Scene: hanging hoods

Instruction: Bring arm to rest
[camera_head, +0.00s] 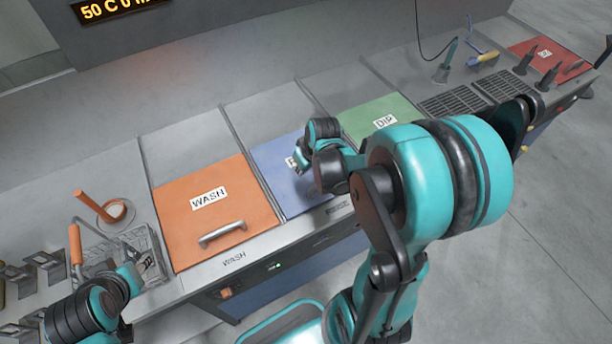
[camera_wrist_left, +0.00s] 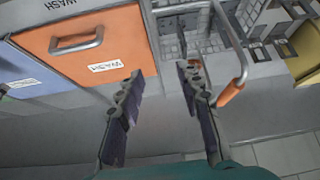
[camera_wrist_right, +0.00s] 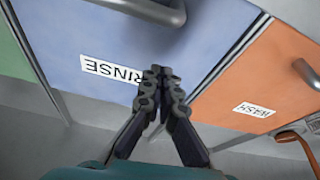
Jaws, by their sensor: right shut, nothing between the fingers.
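My right arm reaches across the middle of the head view, and its gripper (camera_head: 303,158) is over the blue RINSE lid (camera_head: 282,178). In the right wrist view this gripper (camera_wrist_right: 160,72) is shut and empty, its fingertips in front of the RINSE label. My left gripper (camera_head: 148,262) is at the lower left, by the wire basket (camera_head: 108,252). In the left wrist view the left gripper (camera_wrist_left: 157,78) is open. The basket's orange handle (camera_wrist_left: 231,92) is beside its right finger, not between the fingers.
The orange WASH lid (camera_head: 215,222) has a bar handle and looks closed. The green DIP lid (camera_head: 385,115) is partly hidden by my right arm. Dark grates (camera_head: 455,103), upright tools and a red lid (camera_head: 545,55) are further right. Floor is clear at the lower right.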

